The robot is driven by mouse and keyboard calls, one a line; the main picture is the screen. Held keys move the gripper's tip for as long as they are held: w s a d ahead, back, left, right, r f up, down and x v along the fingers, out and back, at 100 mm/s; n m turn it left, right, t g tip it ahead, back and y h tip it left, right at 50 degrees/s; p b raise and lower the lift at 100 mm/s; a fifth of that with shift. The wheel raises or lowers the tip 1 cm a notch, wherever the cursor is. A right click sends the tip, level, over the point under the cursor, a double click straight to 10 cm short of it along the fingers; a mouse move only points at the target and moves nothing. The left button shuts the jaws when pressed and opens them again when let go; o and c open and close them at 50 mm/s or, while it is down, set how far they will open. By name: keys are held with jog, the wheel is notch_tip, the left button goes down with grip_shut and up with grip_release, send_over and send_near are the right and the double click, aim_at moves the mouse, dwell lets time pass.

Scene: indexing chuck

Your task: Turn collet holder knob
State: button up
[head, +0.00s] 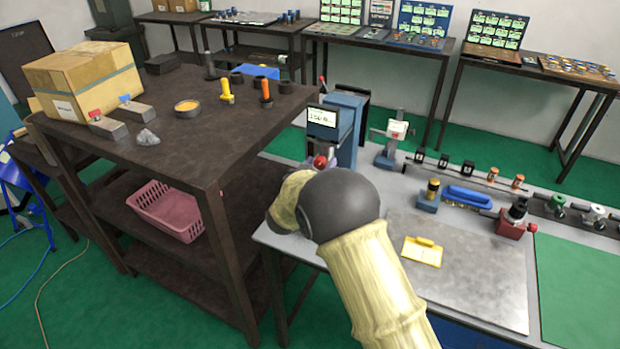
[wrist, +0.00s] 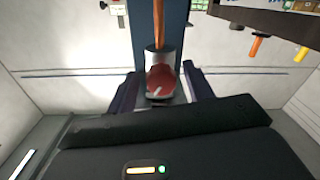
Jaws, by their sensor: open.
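A red rounded knob (head: 320,161) sits low at the front of a blue upright machine (head: 346,125) with a small display. In the wrist view the red knob (wrist: 162,80) shows straight ahead with a grey collar and an orange rod above it, before a blue column (wrist: 173,25). My gripper (wrist: 162,92) is open, with one dark finger on each side of the knob in the picture. I cannot tell if either finger touches it. In the head view my arm hides the fingers. A red block with a dark knob (head: 517,210) stands farther right on the bench.
A dark shelf unit (head: 215,150) with a cardboard box (head: 85,78) and tools stands close on the left. The grey bench (head: 470,265) holds a yellow plate (head: 422,252), a blue tray (head: 468,197) and a row of small fittings. The bench's front middle is mostly clear.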

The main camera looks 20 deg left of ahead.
jog(key=s+b, duration=0.3)
jog(key=s, duration=1.4)
jog(key=shift+a+b, duration=0.35)
jog(key=w+d+g+y+p, duration=0.1)
jog(key=w+d+g+y, duration=0.2)
jog(key=d, duration=0.6)
jog(key=w+d+g+p, duration=0.1)
jog(key=w+d+g, duration=0.3)
jog(key=d, duration=0.4)
jog(key=s+d+f+m+g+h, duration=0.1)
jog(key=s+d+g, duration=0.3)
jog(key=s+d, duration=0.5)
jog(key=s+d+f+m+g+h, duration=0.1)
jog(key=s+d+f+g, duration=0.2)
jog(key=s+d, duration=0.5)
jog(key=d+g, duration=0.1)
jog(key=d, duration=0.5)
jog(key=shift+s+f+p, duration=0.35)
jog(key=shift+s, duration=0.05)
